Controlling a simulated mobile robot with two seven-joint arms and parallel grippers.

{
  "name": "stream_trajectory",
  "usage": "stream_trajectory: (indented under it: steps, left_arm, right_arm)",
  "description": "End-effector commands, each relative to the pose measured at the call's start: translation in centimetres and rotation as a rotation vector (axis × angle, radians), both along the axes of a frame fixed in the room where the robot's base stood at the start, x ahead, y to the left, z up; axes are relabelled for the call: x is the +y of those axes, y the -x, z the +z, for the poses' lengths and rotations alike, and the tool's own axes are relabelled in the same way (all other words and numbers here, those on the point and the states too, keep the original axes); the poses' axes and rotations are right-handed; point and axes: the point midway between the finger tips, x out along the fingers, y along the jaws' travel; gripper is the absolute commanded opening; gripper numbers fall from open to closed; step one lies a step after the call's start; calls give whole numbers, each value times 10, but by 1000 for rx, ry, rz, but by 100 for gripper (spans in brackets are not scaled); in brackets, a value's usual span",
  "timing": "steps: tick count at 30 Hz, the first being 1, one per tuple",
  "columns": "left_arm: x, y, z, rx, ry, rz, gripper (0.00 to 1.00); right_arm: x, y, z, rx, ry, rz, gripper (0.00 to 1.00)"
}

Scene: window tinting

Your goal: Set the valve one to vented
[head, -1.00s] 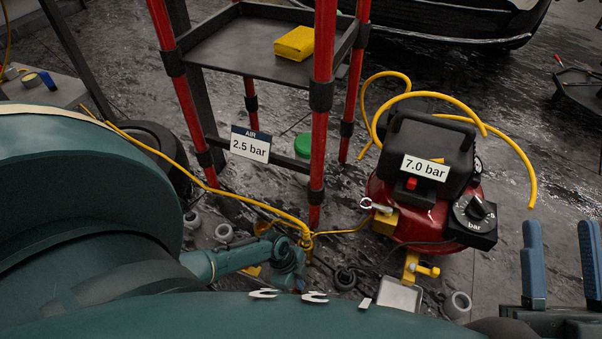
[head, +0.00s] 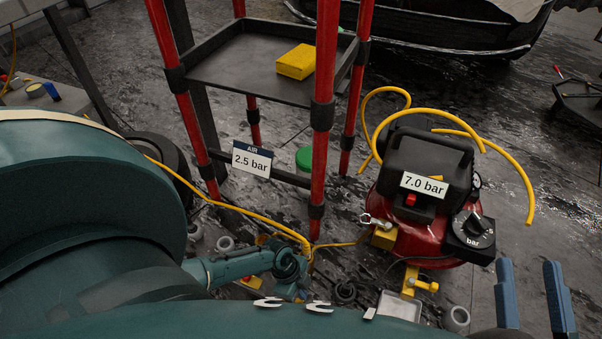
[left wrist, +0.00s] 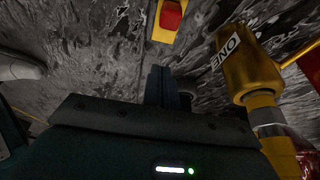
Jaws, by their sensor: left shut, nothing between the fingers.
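Valve one (left wrist: 245,65) is a brass-yellow body marked ONE, upside down, at the right of the left wrist view.
A red compressor (head: 418,238) with a 7.0 bar sign and dial (head: 474,226) stands right of centre. A red-posted rack (head: 325,140) with a 2.5 bar sign (head: 252,159) stands behind my left arm. A red switch on a yellow base (left wrist: 168,18) shows in the left wrist view.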

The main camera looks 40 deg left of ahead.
Motion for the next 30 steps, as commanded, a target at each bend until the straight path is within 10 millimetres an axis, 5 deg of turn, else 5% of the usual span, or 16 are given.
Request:
stream_trajectory:
  steps: [3, 9, 30]
  left_arm:
    - [8, 3, 32, 0, 1, -1, 0]
    - [16, 5, 55, 1, 3, -2, 0]
    - [18, 5, 60, 1, 4, -1, 0]
  right_arm:
    - [-1, 4, -2, 70, 16, -13, 39]
    - [-3, 3, -4, 65, 61, -33, 39]
    - [-4, 3, -6, 60, 74, -38, 39]
